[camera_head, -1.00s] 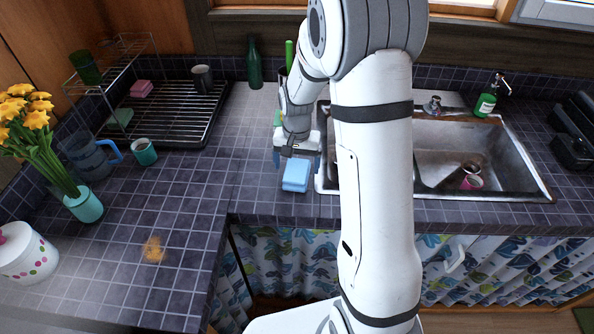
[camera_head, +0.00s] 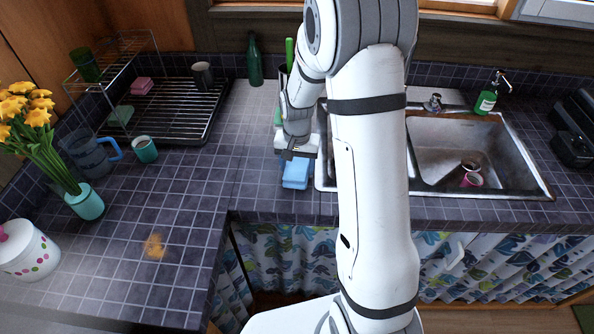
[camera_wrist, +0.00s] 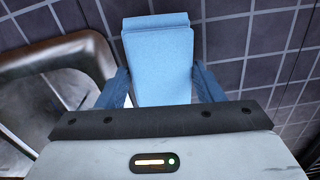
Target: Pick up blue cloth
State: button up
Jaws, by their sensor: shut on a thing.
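The blue cloth (camera_head: 296,174) is a light blue, folded block on the dark tiled counter, just left of the sink. In the wrist view the cloth (camera_wrist: 160,62) lies between the two blue fingers, one on each side. My gripper (camera_head: 297,160) is low over the cloth and shut on it; the gripper also shows in the wrist view (camera_wrist: 162,88). The part of the cloth nearest the gripper's body is hidden. I cannot tell whether the cloth is touching the counter.
The metal sink (camera_head: 520,160) is to the right, with cups inside. A green bottle (camera_head: 254,62) stands behind. A dish rack (camera_head: 170,112), a teal mug (camera_head: 145,149) and a flower vase (camera_head: 86,202) are at left. A brownish-orange stain (camera_head: 154,246) marks the counter. The counter's middle left is mostly clear.

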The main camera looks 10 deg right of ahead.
aim_at(297, 168)
notch_tip(297, 168, up, 10)
jog(key=b, duration=0.1)
dwell(0.5)
jog(key=o, duration=0.3)
jog(key=shift+c, duration=1.1)
